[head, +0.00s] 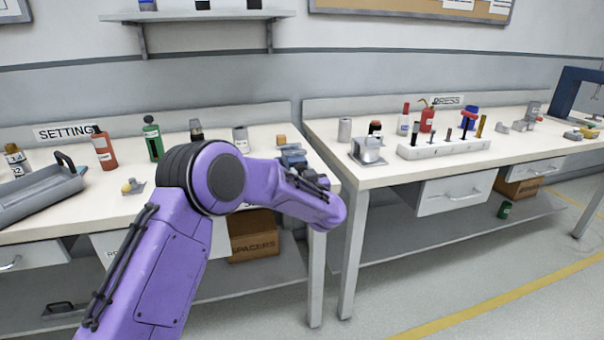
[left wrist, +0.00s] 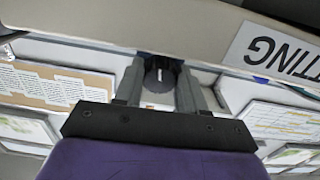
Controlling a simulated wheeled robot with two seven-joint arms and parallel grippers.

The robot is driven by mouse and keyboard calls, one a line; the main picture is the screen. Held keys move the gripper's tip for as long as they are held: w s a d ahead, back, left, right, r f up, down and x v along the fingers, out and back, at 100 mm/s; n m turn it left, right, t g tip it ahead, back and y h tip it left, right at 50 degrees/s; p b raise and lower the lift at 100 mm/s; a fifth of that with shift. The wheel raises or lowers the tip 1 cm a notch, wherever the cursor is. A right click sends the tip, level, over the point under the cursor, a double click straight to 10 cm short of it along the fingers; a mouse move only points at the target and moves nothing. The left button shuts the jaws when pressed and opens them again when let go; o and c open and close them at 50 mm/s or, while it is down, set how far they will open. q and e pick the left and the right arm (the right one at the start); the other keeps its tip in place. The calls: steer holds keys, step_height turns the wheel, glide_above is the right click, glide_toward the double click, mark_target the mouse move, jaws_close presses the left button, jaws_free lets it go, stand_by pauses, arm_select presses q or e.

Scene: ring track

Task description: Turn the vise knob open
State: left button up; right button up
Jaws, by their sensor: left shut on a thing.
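The vise is probably the small blue-grey block (head: 291,154) near the right edge of the left table in the head view; my purple left arm hides part of it. My left gripper (left wrist: 160,80) shows in the left wrist view, with a finger on each side of a dark round knob (left wrist: 159,76). It is shut on this knob. The rest of the vise is hard to make out in that view. In the head view the fingertips are hidden by my arm. My right gripper is in neither view.
The left table holds a grey tray (head: 38,196), a red bottle (head: 104,150), a green bottle (head: 152,140) and a tan block (head: 281,141). A gap separates it from the right table, which bears a white rack (head: 444,148) and a grey metal fixture (head: 368,151).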

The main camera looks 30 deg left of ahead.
arm_select(q)
steer(key=n, duration=0.2)
steer(key=shift+n, duration=0.4)
steer(key=n, duration=0.2)
steer(key=shift+n, duration=0.4)
steer(key=n, duration=0.3)
steer(key=shift+w+n+b, duration=0.1)
steer(key=shift+n+b, duration=0.2)
steer(key=shift+b, duration=0.05)
steer(key=n+b, duration=0.1)
steer(key=n, duration=0.1)
steer(key=shift+d+n, duration=0.1)
steer(key=shift+n, duration=0.2)
steer(key=n+b, duration=0.2)
steer(key=n, duration=0.1)
steer(key=shift+n, duration=0.3)
steer(key=n+b, duration=0.2)
steer(key=shift+f+n, duration=0.1)
steer(key=shift+n, duration=0.3)
steer(key=n+b, duration=0.2)
steer(key=n, duration=0.1)
steer(key=shift+r+n+b, duration=0.25)
steer(key=shift+n+b, duration=0.85)
steer(key=shift+n, duration=0.2)
